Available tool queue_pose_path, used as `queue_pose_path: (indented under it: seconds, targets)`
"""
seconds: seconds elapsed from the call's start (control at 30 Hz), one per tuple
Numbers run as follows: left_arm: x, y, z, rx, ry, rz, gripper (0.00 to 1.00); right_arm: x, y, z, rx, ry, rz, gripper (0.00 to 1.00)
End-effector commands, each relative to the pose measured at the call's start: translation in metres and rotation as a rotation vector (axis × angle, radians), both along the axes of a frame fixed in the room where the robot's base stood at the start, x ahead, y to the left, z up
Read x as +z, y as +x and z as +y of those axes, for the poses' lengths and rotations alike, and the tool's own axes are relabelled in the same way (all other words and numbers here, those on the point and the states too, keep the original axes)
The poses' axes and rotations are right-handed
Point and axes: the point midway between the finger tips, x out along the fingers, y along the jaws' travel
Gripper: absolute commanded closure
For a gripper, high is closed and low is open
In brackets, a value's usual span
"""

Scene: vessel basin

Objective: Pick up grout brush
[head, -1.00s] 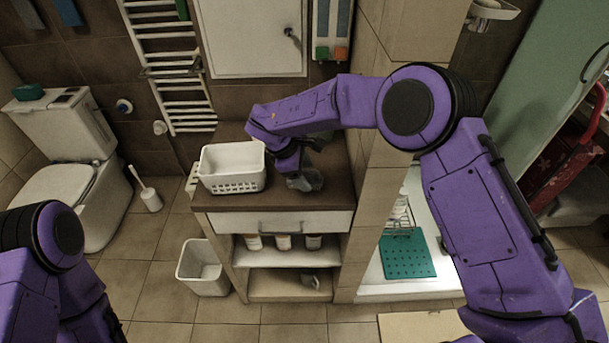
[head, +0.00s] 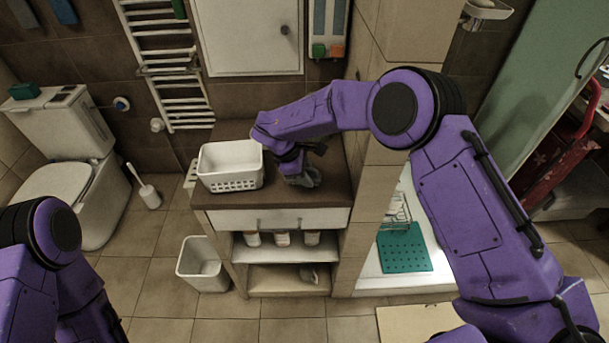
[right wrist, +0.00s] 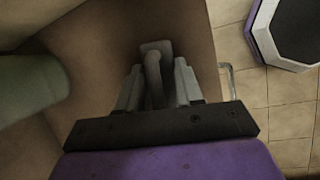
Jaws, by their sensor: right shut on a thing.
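The grout brush (right wrist: 153,62) shows in the right wrist view as a grey thing with a curved handle. It lies between the two fingers of my right gripper (right wrist: 156,88), which is shut on it. In the head view my right gripper (head: 301,178) is low over the brown countertop (head: 275,196), to the right of the white basket. The brush is hard to tell from the fingers there. Whether it touches the countertop is unclear. My left arm is at the lower left of the head view, and its gripper is out of frame.
A white perforated basket (head: 231,166) stands on the countertop left of my right gripper. A blurred grey-green rounded thing (right wrist: 30,85) is close at the left in the wrist view. A tiled wall (head: 375,160) rises right of the cabinet. Small containers (head: 282,239) stand on the shelf below.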

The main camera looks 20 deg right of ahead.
Motion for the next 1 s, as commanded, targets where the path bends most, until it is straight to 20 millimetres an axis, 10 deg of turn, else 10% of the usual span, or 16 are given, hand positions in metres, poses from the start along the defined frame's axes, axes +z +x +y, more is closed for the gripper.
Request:
queue_pose_path:
  seconds: [0.2, 0.43, 0.7, 1.0]
  targets:
    - [-0.013, 0.0, 0.0, 0.0, 0.0, 0.0, 0.57, 0.03, -0.001, 0.001, 0.0, 0.002, -0.006, 0.94]
    - [-0.046, 0.0, 0.0, 0.0, 0.0, 0.0, 0.57, 0.087, -0.046, 0.035, 0.004, 0.002, -0.005, 0.94]
    - [-0.069, 0.0, 0.0, 0.0, 0.0, 0.0, 0.57, 0.118, -0.099, 0.074, 0.002, 0.0, -0.004, 0.94]
    - [-0.072, 0.0, 0.0, 0.0, 0.0, 0.0, 0.57, 0.128, -0.113, 0.084, 0.0, 0.0, -0.001, 0.94]
